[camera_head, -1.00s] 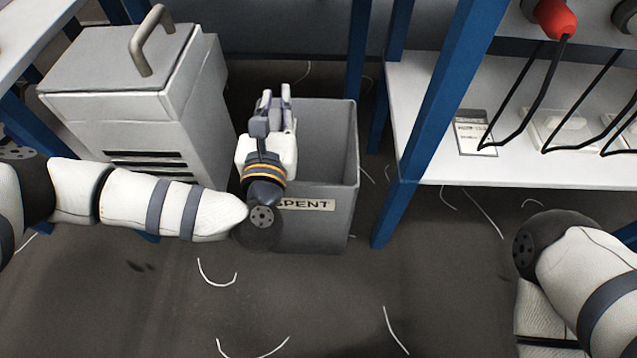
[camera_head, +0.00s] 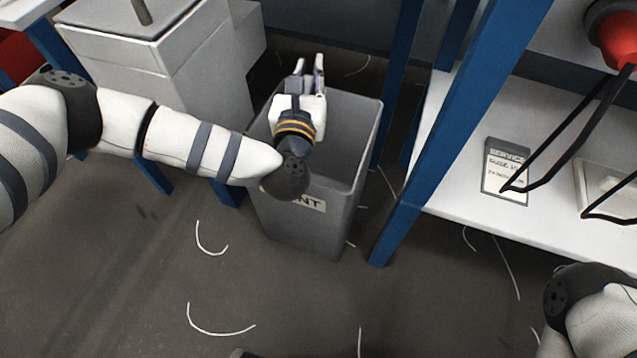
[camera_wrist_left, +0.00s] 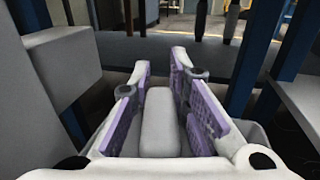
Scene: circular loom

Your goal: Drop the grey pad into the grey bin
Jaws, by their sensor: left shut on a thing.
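The grey bin (camera_head: 352,140) stands on the floor in the middle of the head view, with a partly hidden label ending in "NT" on its front. My left gripper (camera_head: 311,66) is over the bin's open top in that picture, its fingers pointing to the back. In the left wrist view the grey pad (camera_wrist_left: 160,125) lies between the purple-lined fingers of the left gripper (camera_wrist_left: 160,85), which is shut on it. The pad is hard to make out in the head view. My right gripper is out of view; only part of the right arm shows at lower right.
A grey cabinet (camera_head: 170,60) with a handle stands left of the bin. A blue post (camera_head: 455,130) and a white shelf (camera_head: 465,190) with a service card (camera_head: 507,168) are on the right. White thread scraps (camera_head: 210,240) lie on the floor.

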